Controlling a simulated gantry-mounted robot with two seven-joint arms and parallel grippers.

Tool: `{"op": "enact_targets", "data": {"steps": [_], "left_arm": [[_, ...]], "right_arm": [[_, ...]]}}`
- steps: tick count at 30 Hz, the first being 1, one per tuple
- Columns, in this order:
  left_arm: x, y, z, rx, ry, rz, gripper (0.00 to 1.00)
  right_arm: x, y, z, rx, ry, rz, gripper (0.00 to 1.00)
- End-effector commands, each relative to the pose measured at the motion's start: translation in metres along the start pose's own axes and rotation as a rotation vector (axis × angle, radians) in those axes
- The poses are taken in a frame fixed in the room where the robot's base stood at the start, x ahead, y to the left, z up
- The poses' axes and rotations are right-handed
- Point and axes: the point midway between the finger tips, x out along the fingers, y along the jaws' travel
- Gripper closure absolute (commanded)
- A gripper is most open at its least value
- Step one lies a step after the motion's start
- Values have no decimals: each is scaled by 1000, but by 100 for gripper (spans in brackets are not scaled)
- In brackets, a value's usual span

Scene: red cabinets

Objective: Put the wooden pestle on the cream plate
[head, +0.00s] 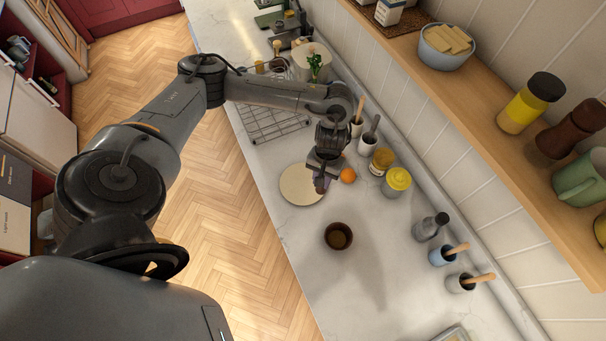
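The round cream plate (297,187) lies on the white counter, partly covered on its right side by my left gripper (320,182). My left gripper points down over the plate's right edge. A small dark purplish-brown shape shows at its fingertips; I cannot tell whether it is the wooden pestle or part of the gripper, or how far apart the fingers are. No other pestle can be made out with certainty. A brown bowl (338,236) stands on the counter nearer than the plate. My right gripper is not in view.
An orange fruit (348,175) and yellow-topped jar (397,181) stand just right of my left gripper. Small pots with wooden handles, such as the blue one (441,257), line the wall. A wire rack (270,122) lies behind the plate. Counter around the bowl is clear.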

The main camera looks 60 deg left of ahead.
Motion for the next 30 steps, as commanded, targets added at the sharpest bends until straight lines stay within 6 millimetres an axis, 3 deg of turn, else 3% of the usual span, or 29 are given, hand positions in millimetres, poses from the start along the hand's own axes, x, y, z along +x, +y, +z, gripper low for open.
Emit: {"op": "enact_targets", "data": {"steps": [1,9,15,23,30], "left_arm": [[11,-11,-5,-7,-3,-4,100],[39,-58,-34,-5,-2,-3,100],[50,-80,-47,-2,-1,-2,100],[56,-85,-50,1,-1,0,100],[83,-84,-54,-1,-2,0,100]], "right_arm": [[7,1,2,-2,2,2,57],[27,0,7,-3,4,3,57],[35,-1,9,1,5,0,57],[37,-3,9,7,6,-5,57],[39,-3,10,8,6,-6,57]]}}
